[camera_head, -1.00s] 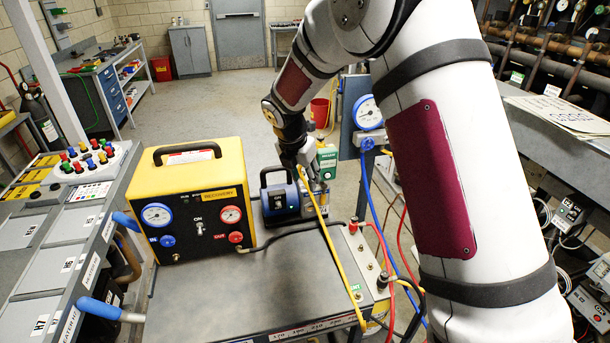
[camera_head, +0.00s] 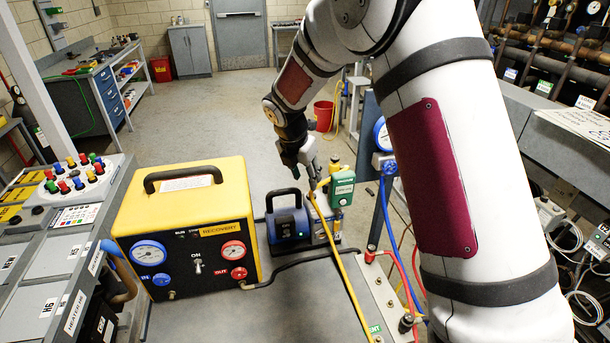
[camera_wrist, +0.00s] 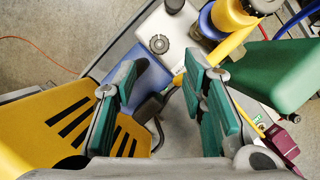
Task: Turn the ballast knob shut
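The blue vacuum pump (camera_head: 288,223) stands on the cart, right of the yellow recovery machine. In the wrist view, the pump's blue body (camera_wrist: 150,82) shows between my fingers, with a pale grey block beyond it. A small dark round knob (camera_wrist: 159,44) sits on that block; it looks like the ballast knob, but I see no label. A second dark knob or cap (camera_wrist: 174,5) is cut by the top edge. My gripper (camera_wrist: 162,80) is open and empty, its green-padded fingers apart. In the head view my gripper (camera_head: 314,176) hangs above the pump's right end, and the knob cannot be made out.
The yellow recovery machine (camera_head: 187,225) is close on the left. A yellow hose (camera_head: 335,250) passes near the fingertips, and a black hose (camera_head: 310,256) runs low across the cart.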

